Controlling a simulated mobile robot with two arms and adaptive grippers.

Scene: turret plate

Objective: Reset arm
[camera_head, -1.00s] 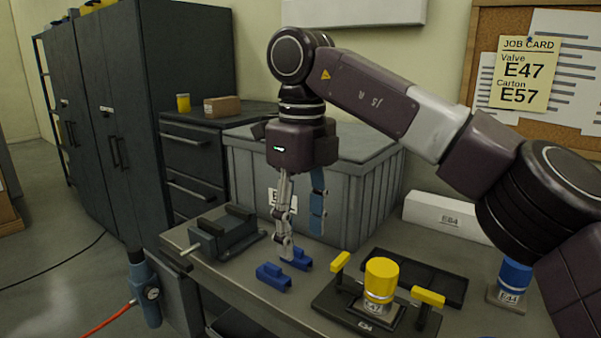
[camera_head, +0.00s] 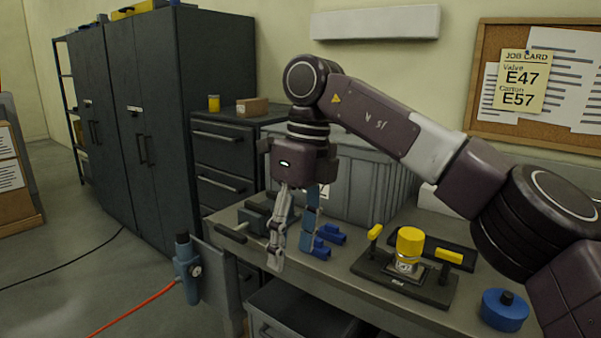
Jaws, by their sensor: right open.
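My right arm comes in from the right, and its gripper (camera_head: 291,252) hangs down over the front left of the workbench (camera_head: 330,285). Its two fingers are apart, with nothing between them. In the picture it is left of the blue blocks (camera_head: 325,240) and in front of the dark vise (camera_head: 252,222), partly hiding both. A yellow-capped valve (camera_head: 410,245) labelled E47 stands upright in a black fixture (camera_head: 375,267) with yellow clamp handles. My gripper is apart from it. My left gripper is out of view.
A grey lidded crate (camera_head: 365,185) stands behind my gripper. A round blue part (camera_head: 505,310) sits at the bench's front right. A job card (camera_head: 523,80) reads Valve E47, Carton E57. A blue device (camera_head: 187,270) with a red hose is left of the bench; open floor lies beyond.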

